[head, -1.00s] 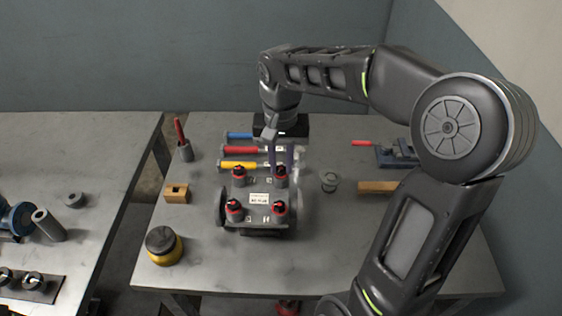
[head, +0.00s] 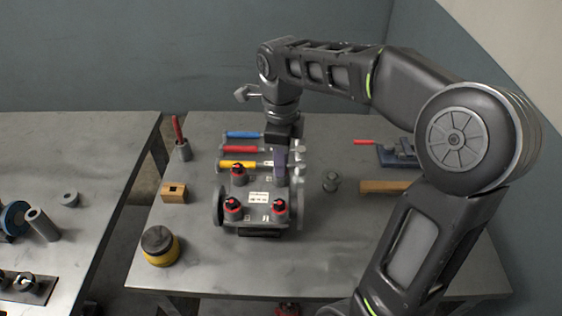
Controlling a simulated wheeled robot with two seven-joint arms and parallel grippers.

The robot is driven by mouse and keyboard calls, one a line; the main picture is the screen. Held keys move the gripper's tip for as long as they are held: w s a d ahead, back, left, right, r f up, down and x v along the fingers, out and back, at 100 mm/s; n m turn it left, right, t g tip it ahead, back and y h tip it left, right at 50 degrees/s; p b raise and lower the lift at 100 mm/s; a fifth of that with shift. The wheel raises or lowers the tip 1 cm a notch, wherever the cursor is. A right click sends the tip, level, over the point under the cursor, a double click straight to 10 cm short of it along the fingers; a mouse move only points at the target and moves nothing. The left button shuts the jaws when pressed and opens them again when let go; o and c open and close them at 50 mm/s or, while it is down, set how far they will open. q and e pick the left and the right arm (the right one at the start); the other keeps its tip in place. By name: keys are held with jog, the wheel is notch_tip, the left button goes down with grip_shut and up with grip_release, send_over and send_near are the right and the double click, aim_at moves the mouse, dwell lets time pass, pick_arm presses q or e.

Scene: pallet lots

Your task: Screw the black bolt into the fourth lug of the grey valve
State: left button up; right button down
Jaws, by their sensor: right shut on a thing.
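The grey valve (head: 258,216) stands in the middle of the table, a white label on its top. Three lugs show black bolt heads in red rings: far left (head: 238,171), near left (head: 232,206) and near right (head: 280,207). My right gripper (head: 281,178) points down over the far right lug, shut on the black bolt there. Its fingers hide the bolt and most of that lug, so I cannot tell how deep the bolt sits. My left gripper is not in view.
Blue, red and yellow-handled tools (head: 238,150) lie behind the valve. A wooden block (head: 174,193) and a yellow-black jar (head: 159,246) stand left. A small grey round part (head: 331,181), a wooden bar (head: 384,187) and a blue vise (head: 400,154) are right. The front right is clear.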

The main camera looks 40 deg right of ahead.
jog(key=m, duration=0.4)
jog(key=c, duration=1.4)
grip_release()
